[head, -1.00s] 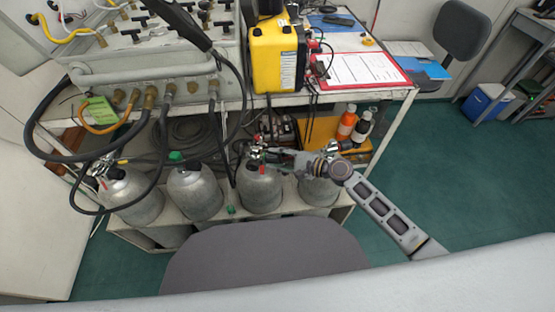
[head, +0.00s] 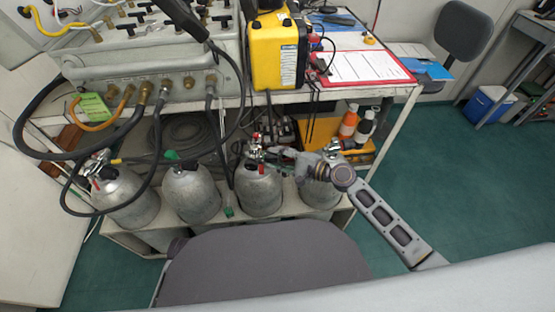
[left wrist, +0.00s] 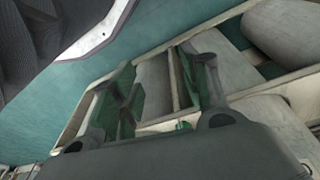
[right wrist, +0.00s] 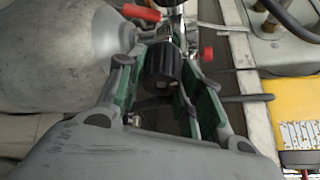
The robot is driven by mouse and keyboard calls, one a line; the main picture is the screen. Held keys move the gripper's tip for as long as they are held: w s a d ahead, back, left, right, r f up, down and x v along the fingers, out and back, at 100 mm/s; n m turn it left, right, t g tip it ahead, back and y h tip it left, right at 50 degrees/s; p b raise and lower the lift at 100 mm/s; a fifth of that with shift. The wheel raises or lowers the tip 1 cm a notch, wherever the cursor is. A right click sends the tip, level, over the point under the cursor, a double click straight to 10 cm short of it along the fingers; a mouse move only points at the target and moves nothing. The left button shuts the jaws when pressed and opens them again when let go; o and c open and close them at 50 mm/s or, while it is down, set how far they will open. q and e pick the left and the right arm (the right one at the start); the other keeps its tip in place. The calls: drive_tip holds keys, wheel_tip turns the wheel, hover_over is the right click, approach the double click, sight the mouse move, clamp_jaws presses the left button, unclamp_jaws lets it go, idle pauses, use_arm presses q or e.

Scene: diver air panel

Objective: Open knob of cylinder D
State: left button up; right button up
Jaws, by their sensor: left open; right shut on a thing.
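Several grey cylinders stand in a rack under the bench. The third from the left (head: 260,190) has a metal valve with red parts; I cannot read which cylinder is D. My right gripper (head: 283,158) reaches this valve from the right. In the right wrist view my right gripper (right wrist: 160,78) is shut on a black ribbed knob (right wrist: 160,60), beside the grey cylinder (right wrist: 45,55). A red lever (right wrist: 141,12) and a small red knob (right wrist: 208,53) are close by. My left gripper (left wrist: 155,78) is open and empty, low by pale rack edges.
The rightmost cylinder (head: 320,192) stands behind my right gripper, close to my arm. Black hoses (head: 155,150) hang in front of the left cylinders. Green floor at the right is open.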

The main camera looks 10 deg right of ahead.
use_arm(q)
drive_tip(key=shift+w+d+r+b, duration=0.15)
drive_tip(key=shift+r+b, duration=0.35)
drive_tip(key=shift+r, duration=0.25)
use_arm(e)
drive_tip(key=shift+r, duration=0.2)
use_arm(q)
drive_tip(key=shift+r, duration=0.15)
use_arm(e)
drive_tip(key=o, duration=1)
drive_tip(key=shift+n, duration=0.3)
drive_tip(key=shift+f, duration=0.1)
drive_tip(key=v, duration=1.2)
drive_tip(key=shift+f, duration=0.15)
